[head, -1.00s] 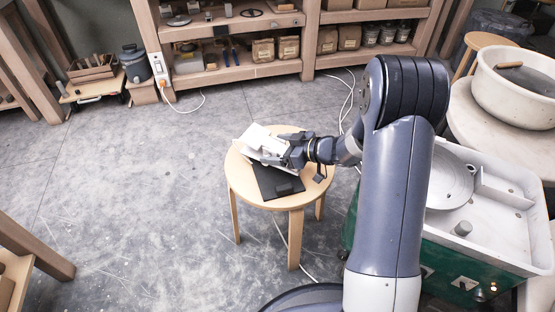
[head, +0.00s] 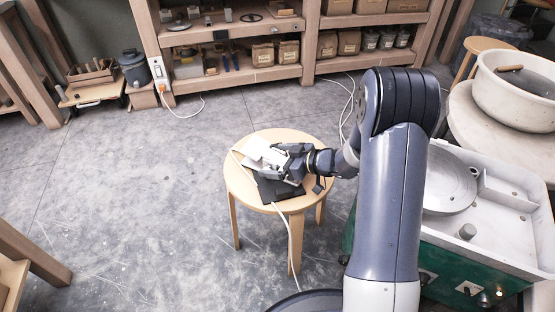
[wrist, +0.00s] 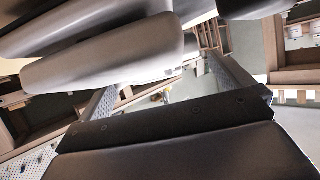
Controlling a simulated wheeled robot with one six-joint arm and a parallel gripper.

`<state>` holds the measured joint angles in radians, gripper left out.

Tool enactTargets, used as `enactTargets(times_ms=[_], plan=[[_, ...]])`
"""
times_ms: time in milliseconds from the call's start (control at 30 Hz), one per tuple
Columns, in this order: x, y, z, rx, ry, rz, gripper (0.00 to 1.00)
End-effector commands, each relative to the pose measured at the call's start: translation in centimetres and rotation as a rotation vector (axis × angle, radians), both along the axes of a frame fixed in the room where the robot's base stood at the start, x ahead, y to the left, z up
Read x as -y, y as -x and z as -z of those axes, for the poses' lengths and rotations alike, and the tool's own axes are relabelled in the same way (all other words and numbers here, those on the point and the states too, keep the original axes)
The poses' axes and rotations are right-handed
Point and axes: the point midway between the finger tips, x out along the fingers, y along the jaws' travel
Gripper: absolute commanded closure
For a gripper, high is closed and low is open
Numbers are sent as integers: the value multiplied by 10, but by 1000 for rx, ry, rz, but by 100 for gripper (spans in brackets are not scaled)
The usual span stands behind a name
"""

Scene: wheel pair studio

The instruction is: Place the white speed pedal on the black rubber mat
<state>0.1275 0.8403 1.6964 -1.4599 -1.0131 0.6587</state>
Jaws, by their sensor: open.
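The white speed pedal (head: 257,151) is on the left side of the round wooden stool, at the upper left of the black rubber mat (head: 278,191). It covers or overhangs part of the mat; I cannot tell how much of it rests there. My gripper (head: 272,165) is open at the pedal's right side, low over the mat, and hides part of both. In the wrist view, large grey rounded shapes and a dark bar fill the near part; I cannot identify the pedal or mat there for sure.
The wooden stool top (head: 314,180) has bare room around the mat. A white cord (head: 292,232) hangs over the stool's front edge. A green-and-white wheel unit (head: 510,235) stands at the right, and shelves (head: 240,76) at the back. The floor at left is clear.

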Motion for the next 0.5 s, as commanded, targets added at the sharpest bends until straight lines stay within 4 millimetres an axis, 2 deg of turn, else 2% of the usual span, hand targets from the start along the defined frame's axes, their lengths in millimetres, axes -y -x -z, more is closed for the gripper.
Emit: enactTargets(times_ms=[167,500], plan=[[7,3,-9,-1,1,2,0],[64,38,-38,0,0,5,0]])
